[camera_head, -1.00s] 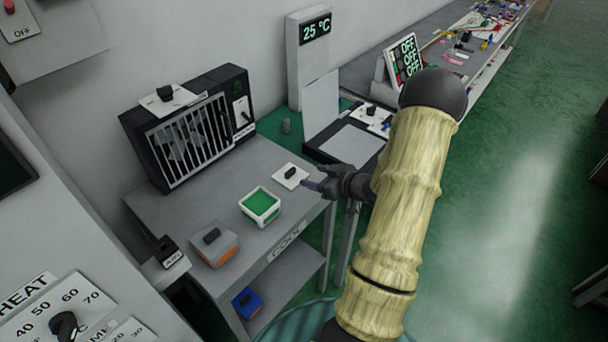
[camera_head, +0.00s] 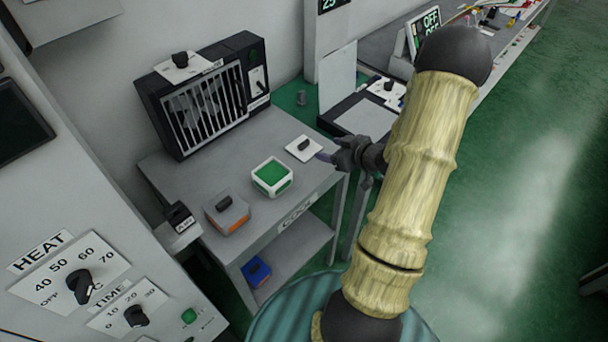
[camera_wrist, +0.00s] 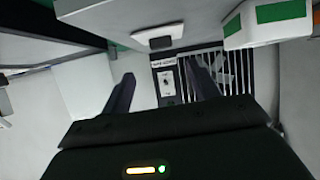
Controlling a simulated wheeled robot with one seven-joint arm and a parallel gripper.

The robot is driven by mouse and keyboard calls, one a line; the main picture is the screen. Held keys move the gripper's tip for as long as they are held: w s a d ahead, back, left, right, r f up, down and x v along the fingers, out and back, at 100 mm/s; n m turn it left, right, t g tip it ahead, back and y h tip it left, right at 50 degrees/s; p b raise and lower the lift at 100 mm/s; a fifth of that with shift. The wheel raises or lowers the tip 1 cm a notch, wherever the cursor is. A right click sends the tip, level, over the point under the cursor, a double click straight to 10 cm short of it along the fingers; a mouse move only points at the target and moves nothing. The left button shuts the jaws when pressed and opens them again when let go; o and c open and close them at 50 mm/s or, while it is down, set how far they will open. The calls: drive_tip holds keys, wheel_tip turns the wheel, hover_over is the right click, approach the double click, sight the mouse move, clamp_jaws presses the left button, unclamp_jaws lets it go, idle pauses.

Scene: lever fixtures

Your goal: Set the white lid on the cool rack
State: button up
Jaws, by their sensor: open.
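The white lid (camera_head: 304,149), a flat square plate with a black knob, lies on the right end of the grey table top. In the wrist view the lid (camera_wrist: 142,32) is at the top, its knob ahead of the gap between my fingers. My gripper (camera_head: 324,156) is just right of the lid in the head view. In the wrist view my gripper (camera_wrist: 160,72) is open, with nothing between its fingers. The grey table labelled COOL, seemingly the cool rack (camera_head: 262,228), has a lower shelf (camera_head: 290,262).
A white box with a green top (camera_head: 272,178) and a grey-and-orange box (camera_head: 227,214) stand left of the lid. A grilled fan unit (camera_head: 212,100) stands at the back. A blue box (camera_head: 256,271) is on the lower shelf. A dial panel (camera_head: 75,280) is at the left.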

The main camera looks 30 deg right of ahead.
drive_tip(key=s+a+r+m+g+h, duration=0.2)
drive_tip(key=a+r+g+h, duration=0.25)
drive_tip(key=a, duration=0.45)
drive_tip(key=s+a+r+m+g, duration=0.1)
drive_tip(key=s+a+r+g, duration=0.3)
drive_tip(key=s+a, duration=0.8)
drive_tip(key=shift+s+a+r+m+g+y, duration=0.15)
drive_tip(key=shift+s+a+m+g+y, duration=0.1)
drive_tip(key=shift+m+g+y, duration=0.15)
